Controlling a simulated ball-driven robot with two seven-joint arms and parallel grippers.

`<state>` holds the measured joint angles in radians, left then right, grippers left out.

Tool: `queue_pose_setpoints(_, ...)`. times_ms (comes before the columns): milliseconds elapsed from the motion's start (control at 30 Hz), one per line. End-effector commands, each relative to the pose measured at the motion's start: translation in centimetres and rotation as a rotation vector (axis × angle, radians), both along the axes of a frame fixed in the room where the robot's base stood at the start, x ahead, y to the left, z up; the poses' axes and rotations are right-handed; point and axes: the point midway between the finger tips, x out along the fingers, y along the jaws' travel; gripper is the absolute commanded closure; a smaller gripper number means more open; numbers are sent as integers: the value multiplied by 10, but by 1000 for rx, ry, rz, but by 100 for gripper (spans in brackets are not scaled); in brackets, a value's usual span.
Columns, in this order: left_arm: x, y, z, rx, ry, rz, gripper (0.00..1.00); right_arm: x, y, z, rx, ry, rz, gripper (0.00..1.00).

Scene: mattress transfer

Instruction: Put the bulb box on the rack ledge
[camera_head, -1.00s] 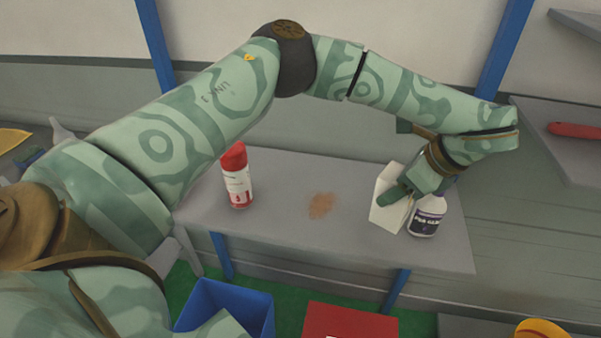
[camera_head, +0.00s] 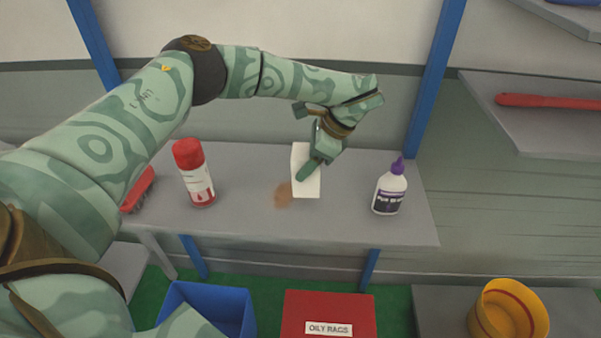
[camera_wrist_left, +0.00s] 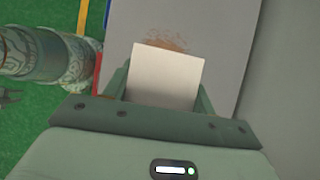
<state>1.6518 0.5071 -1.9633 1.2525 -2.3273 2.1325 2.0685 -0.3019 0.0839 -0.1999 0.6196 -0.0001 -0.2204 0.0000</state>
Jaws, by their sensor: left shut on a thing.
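The bulb box, a white carton (camera_head: 304,160), is held between the fingers of my left gripper (camera_head: 313,168) over the middle of the grey ledge (camera_head: 240,219). In the left wrist view the white box (camera_wrist_left: 165,77) fills the space between the two green fingers. I cannot tell for certain whether its base touches the ledge. A brown stain (camera_head: 283,196) lies on the ledge just left of the box. My right gripper does not show.
A red-capped spray can (camera_head: 195,175) stands left of the box, with a red brush (camera_head: 139,190) beyond it. A purple-capped glue bottle (camera_head: 390,188) stands to the right. Below are a blue bin (camera_head: 208,305), a red rag box (camera_head: 328,313) and a yellow container (camera_head: 508,310).

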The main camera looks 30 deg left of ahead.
Motion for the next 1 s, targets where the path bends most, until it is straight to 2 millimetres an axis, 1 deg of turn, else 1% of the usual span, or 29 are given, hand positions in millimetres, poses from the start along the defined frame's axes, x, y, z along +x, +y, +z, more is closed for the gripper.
queue_pose_setpoints(233, -1, 13, -16, -1, 2, 1, 66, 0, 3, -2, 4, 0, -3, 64)
queue_pose_setpoints(267, -1, 16, -20, -1, 1, 2, 66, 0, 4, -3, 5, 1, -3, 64)
queue_pose_setpoints(400, -1, 14, -44, -1, 1, 0, 66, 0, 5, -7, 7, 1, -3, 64)
queue_pose_setpoints(433, -1, 14, -47, -1, 1, 0, 66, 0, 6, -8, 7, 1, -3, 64)
queue_pose_setpoints(467, -1, 14, -48, 0, 0, 0, 69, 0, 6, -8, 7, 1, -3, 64)
queue_pose_setpoints(500, -1, 14, -48, 0, -1, 0, 71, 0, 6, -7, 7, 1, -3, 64)
queue_pose_setpoints(600, -1, 14, -48, 0, -1, 0, 70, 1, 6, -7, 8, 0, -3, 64)
queue_pose_setpoints(633, -1, 14, -48, 0, 0, -1, 42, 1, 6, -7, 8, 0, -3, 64)
queue_pose_setpoints(667, -1, 14, -48, 0, 0, -1, 33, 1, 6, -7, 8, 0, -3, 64)
queue_pose_setpoints(700, -1, 14, -48, 0, 0, -1, 22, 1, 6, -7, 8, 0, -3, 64)
queue_pose_setpoints(1000, 0, 13, -46, 0, -1, 0, 22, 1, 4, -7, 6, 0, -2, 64)
